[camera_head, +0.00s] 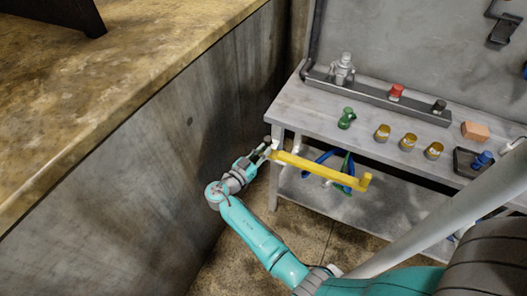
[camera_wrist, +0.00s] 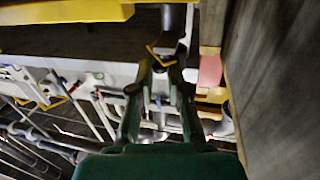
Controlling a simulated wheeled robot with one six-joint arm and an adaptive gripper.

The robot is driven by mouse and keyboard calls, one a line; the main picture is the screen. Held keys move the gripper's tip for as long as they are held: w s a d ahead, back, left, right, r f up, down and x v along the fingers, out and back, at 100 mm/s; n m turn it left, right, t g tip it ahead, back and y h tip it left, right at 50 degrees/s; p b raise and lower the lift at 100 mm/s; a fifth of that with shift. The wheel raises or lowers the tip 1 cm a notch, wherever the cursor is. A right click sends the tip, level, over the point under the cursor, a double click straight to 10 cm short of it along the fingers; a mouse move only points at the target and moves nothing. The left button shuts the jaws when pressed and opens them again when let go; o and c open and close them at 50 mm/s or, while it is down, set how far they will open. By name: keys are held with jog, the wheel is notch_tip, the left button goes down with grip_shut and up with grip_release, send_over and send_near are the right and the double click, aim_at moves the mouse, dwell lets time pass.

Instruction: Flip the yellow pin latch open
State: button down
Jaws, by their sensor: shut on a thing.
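A long yellow bar, which looks like the yellow pin latch (camera_head: 320,169), runs from my gripper to the right in front of the workbench and ends in a short upturned stub. My gripper (camera_head: 263,151) is at its left end, near the bench's front left corner, and is shut on it. In the wrist view, my gripper (camera_wrist: 162,78) has its fingers close together below a thin yellow edge. The wide yellow bar (camera_wrist: 65,13) crosses the top left there, beside a dark cylinder (camera_wrist: 175,18). The exact contact between the fingers and the latch is too small to make out.
The grey workbench (camera_head: 300,108) holds a green piece (camera_head: 347,117), several brass cups and an orange block (camera_head: 475,131). A tall panel wall (camera_head: 150,150) stands close on the left of my arm. A lower shelf (camera_head: 390,205) lies under the bench.

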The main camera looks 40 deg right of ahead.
jog(key=m+g, duration=0.2)
jog(key=g, duration=0.1)
jog(key=m+g+y, duration=0.1)
jog(key=m+g, duration=0.1)
jog(key=g, duration=0.1)
jog(key=m+g, duration=0.2)
jog(key=g, duration=0.1)
jog(key=shift+w+a+g, duration=0.15)
jog(key=shift+w+g, duration=0.1)
jog(key=shift+g, duration=0.05)
jog(key=shift+m+y, duration=0.3)
jog(key=c, duration=1.2)
grip_release()
jog(key=shift+s, duration=0.1)
